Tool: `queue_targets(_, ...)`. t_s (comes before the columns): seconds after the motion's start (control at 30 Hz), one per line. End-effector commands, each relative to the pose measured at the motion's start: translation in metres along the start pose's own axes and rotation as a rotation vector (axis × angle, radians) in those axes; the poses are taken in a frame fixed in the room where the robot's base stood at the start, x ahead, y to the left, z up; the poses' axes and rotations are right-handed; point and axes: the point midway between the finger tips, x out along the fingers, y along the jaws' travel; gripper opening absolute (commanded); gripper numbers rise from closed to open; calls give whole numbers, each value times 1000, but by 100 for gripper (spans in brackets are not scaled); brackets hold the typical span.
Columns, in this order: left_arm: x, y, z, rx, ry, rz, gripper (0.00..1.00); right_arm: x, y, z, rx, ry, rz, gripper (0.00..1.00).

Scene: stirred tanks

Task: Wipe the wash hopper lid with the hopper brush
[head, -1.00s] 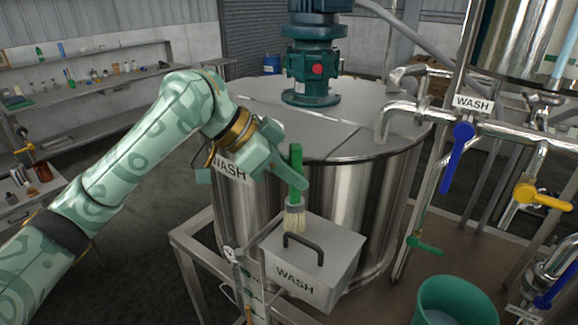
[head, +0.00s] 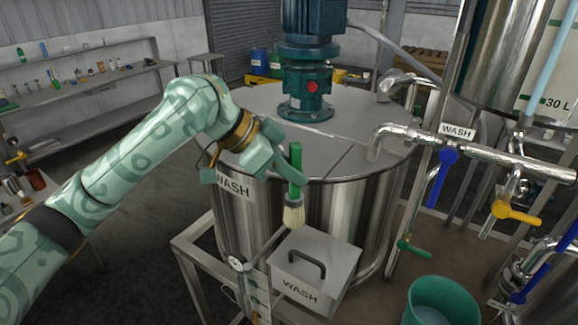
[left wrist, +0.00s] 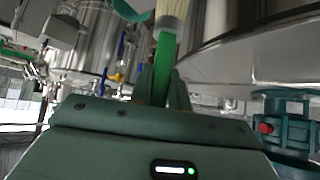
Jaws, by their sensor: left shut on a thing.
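The hopper brush (head: 295,187) has a green handle and pale bristles. My left gripper (head: 289,170) is shut on its handle, and the brush hangs bristles down. The wash hopper is a grey metal box labelled WASH; its flat lid (head: 338,256) carries a dark arched handle. The bristle tips show at the lid's back edge, behind the lid handle, and appear above the lid with a gap. In the left wrist view the green brush handle (left wrist: 162,68) rises between the fingers, with the bristles cut off at the top edge. My right gripper is not in view.
A large steel tank (head: 345,205) with a teal motor (head: 309,60) stands right behind the brush. Pipes with blue and yellow valve handles (head: 517,213) are at the right. A green bucket (head: 440,303) stands right of the hopper. A metal frame lies at the hopper's left.

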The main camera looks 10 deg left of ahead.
Motion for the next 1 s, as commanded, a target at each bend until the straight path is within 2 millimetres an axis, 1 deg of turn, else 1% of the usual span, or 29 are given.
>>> queue_targets(0.03,-5,-1,-6,0,1,-2,0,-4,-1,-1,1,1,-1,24)
queue_targets(0.1,-8,-2,-10,-3,1,-5,0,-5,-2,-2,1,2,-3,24)
queue_targets(0.3,-15,-4,-19,-9,1,-8,0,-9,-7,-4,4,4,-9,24)
queue_targets(0.57,-15,-4,-19,-9,1,-8,0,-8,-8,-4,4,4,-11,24)
queue_targets(1.0,-15,-4,-19,-9,1,-8,0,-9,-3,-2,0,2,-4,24)
